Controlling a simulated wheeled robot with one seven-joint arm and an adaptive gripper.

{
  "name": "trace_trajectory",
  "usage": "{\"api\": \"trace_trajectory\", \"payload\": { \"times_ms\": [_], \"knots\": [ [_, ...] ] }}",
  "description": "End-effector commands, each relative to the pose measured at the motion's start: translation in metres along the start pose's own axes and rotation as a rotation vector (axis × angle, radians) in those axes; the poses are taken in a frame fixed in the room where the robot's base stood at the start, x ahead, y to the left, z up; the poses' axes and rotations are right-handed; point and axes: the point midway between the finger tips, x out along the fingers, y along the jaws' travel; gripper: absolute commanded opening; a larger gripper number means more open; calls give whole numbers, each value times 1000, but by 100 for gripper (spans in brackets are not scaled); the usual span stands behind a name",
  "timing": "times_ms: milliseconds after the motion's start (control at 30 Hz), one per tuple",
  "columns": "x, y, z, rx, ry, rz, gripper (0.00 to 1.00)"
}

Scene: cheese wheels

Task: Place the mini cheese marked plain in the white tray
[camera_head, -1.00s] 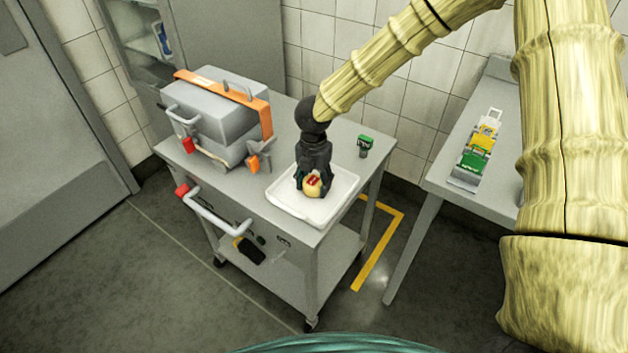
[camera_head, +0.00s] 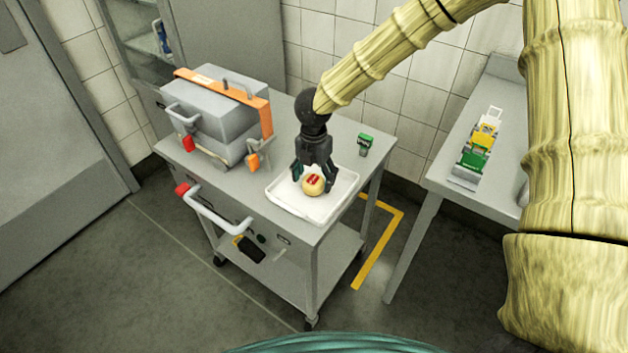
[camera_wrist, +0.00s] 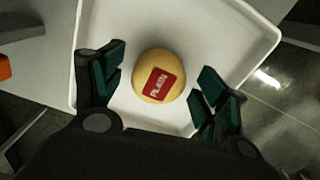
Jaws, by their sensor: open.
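The mini cheese (camera_head: 313,185) is a small round yellow piece with a red label. In the wrist view the label on the cheese (camera_wrist: 158,84) reads PLAIN. It rests in the white tray (camera_head: 283,201), which lies on the top of the grey cart. The tray also fills much of the wrist view (camera_wrist: 255,40). My gripper (camera_head: 313,183) is over the tray with its fingers spread on either side of the cheese. In the wrist view both dark green fingertips of my gripper (camera_wrist: 162,90) stand apart from the cheese, with gaps on both sides.
A grey case with an orange strap (camera_head: 222,105) stands on the left of the cart top (camera_head: 345,150). A small green-topped item (camera_head: 365,143) stands behind the tray to the right. A side table (camera_head: 450,165) at right holds a green and yellow item (camera_head: 478,148).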

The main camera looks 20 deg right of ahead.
Motion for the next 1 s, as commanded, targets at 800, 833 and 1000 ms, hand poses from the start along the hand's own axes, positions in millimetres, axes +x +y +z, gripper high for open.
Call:
{"api": "trace_trajectory", "payload": {
  "times_ms": [800,833,1000],
  "knots": [
    [-106,0,0,-2,0,0,74],
    [-106,0,0,-2,0,0,74],
    [-106,0,0,-1,0,0,74]
  ]
}}
